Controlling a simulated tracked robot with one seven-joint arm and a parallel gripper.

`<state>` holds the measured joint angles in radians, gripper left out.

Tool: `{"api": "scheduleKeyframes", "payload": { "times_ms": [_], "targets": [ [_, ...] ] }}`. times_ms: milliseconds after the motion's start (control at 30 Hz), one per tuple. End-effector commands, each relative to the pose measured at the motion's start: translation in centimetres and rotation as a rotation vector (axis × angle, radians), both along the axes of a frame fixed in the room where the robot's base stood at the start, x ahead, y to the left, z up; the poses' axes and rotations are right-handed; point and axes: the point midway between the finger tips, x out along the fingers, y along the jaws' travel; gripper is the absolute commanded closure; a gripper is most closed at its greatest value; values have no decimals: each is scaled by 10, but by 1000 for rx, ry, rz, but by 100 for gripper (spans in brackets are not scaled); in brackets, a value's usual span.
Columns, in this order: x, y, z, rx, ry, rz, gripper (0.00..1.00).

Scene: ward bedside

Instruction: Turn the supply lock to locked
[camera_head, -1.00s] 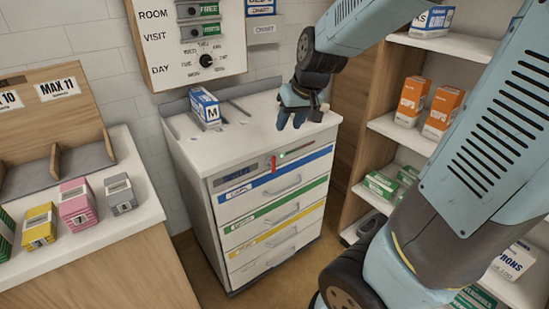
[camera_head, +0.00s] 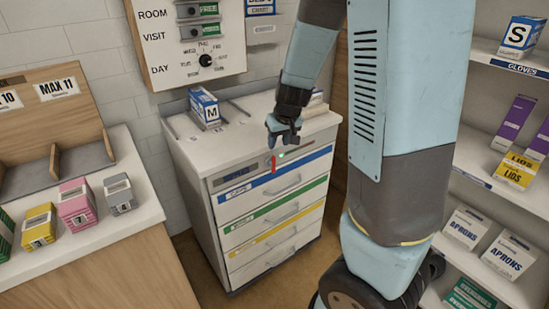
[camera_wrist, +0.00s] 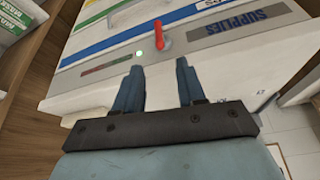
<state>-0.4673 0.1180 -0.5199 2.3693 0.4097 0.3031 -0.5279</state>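The supply lock is a red lever (camera_head: 273,163) on the grey strip at the top of the drawer cart (camera_head: 205,160). In the wrist view the red lever (camera_wrist: 162,36) sits beside a small lit green light (camera_wrist: 139,54) and a dark "SUPPLIES" label (camera_wrist: 237,22). In the head view the lever looks about upright. My gripper (camera_head: 284,143) is just above the cart's front top edge, close to the lever. In the wrist view my gripper (camera_wrist: 160,70) has its two fingers apart and nothing between them. The lever lies beyond the fingertips, with no contact visible.
A blue and white box (camera_head: 205,106) marked M stands on the cart top. A wall board (camera_head: 187,45) with a dial hangs behind. A wooden counter (camera_head: 100,262) with small boxes is at left; shelves (camera_head: 500,190) with supplies are at right.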

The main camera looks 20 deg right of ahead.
Motion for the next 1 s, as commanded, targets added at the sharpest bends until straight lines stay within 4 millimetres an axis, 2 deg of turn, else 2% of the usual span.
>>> {"api": "scheduleKeyframes", "payload": {
  "times_ms": [400, 1000],
  "targets": [
    [16, 0, -42, 0, 4, -5, 60],
    [33, 2, -83, -1, 2, -4, 60]
  ]
}}
